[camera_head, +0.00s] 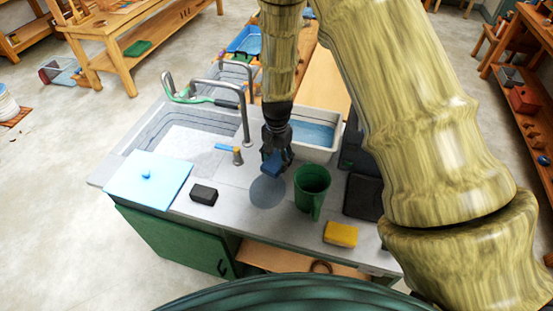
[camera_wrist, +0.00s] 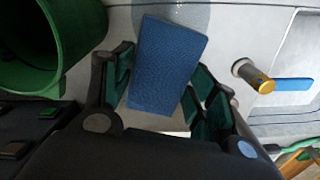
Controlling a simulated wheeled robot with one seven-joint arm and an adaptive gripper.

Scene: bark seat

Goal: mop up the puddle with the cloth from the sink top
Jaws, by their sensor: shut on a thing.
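My gripper (camera_head: 277,152) is shut on a blue rectangular cloth (camera_head: 271,167), which looks like a thick pad. In the wrist view the cloth (camera_wrist: 167,65) sits between the two fingers of my gripper (camera_wrist: 163,75). The puddle (camera_head: 267,191) is a round, grey-blue, see-through patch on the sink top (camera_head: 232,186). The held cloth is just above or at the puddle's far edge; I cannot tell whether it touches the surface. Part of the puddle (camera_wrist: 190,12) also shows beyond the cloth in the wrist view.
A green mug (camera_head: 312,188) stands right beside the puddle. A black block (camera_head: 204,195) and a yellow sponge (camera_head: 341,234) lie near the front edge. The basin (camera_head: 185,142), tap (camera_head: 244,115), small yellow-topped post (camera_head: 238,156) and white water tub (camera_head: 318,152) are behind.

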